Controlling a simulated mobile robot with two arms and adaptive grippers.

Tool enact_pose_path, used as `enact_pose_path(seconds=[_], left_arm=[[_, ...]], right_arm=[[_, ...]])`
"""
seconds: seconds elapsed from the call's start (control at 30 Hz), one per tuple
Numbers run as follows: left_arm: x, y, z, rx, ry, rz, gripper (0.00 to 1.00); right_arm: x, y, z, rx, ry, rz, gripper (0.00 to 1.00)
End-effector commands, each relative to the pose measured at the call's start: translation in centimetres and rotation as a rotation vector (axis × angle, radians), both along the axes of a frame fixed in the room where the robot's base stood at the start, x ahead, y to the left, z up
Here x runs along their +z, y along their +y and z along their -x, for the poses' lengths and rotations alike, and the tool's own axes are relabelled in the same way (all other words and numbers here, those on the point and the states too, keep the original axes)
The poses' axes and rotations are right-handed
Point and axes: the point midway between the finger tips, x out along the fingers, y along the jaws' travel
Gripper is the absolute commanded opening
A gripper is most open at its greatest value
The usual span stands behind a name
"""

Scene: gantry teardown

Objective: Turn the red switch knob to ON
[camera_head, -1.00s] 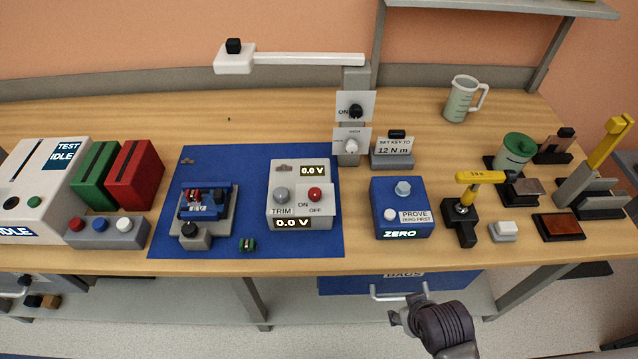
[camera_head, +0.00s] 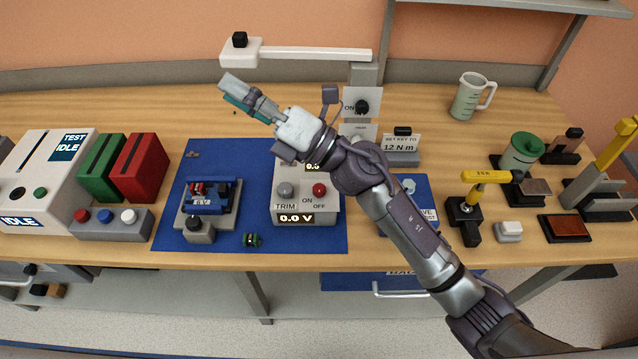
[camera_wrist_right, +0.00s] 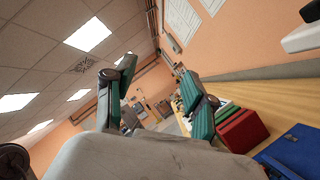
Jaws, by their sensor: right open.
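The red switch knob (camera_head: 319,189) sits on the front of a grey box (camera_head: 290,207) with a grey TRIM knob (camera_head: 285,190) at its left. ON is printed to the lower left of the red knob and OFF below it. My right gripper (camera_head: 236,92) is open and empty, raised above the bench to the upper left of the box. My right forearm crosses in front of the box's upper right part and hides it. In the right wrist view the two gripper fingers (camera_wrist_right: 160,100) are spread apart with nothing between them. My left gripper is not in view.
A blue mat (camera_head: 330,238) lies under the box and a small blue fixture (camera_head: 212,195). A lamp arm (camera_head: 310,53) stretches over the back of the bench near my right gripper. Red and green blocks stand left; a blue ZERO box is partly behind my arm.

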Motion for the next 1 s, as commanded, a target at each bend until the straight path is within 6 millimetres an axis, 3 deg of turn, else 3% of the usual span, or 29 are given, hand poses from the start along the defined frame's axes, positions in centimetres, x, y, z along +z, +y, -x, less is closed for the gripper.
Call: enact_pose_path(seconds=[0.03, 0.1, 0.17, 0.23, 0.3, 0.4, 0.5, 0.6, 0.77, 1.0], left_arm=[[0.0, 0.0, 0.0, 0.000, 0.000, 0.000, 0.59], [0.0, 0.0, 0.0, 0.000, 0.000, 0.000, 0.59], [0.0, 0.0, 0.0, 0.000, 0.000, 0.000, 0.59], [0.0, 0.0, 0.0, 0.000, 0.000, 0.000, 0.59], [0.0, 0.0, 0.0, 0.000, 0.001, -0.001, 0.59], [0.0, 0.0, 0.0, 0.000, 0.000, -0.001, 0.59], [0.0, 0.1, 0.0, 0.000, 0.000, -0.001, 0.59], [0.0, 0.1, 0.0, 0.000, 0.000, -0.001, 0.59], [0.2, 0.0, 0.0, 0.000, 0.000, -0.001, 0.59], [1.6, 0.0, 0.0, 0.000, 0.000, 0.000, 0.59]], right_arm=[[-0.3, 2.5, 1.5, 0.086, -0.163, 0.140, 0.55], [-2.5, 5.1, 3.7, 0.215, -0.384, 0.355, 0.55], [-5.2, 6.1, 4.7, 0.326, -0.556, 0.552, 0.55], [-8.8, 5.7, 4.8, 0.454, -0.732, 0.797, 0.55], [-12.1, 3.7, 3.6, 0.579, -0.871, 1.051, 0.55], [-14.8, -1.1, 0.6, 0.737, -0.987, 1.398, 0.55], [-15.1, -5.9, -2.1, 0.858, -1.017, 1.675, 0.55], [-14.4, -9.4, -3.9, 0.933, -1.002, 1.857, 0.55], [-14.0, -11.6, -4.7, 0.978, -0.977, 1.962, 0.55], [-17.4, -11.6, -4.6, 0.984, -0.972, 1.957, 0.55]])
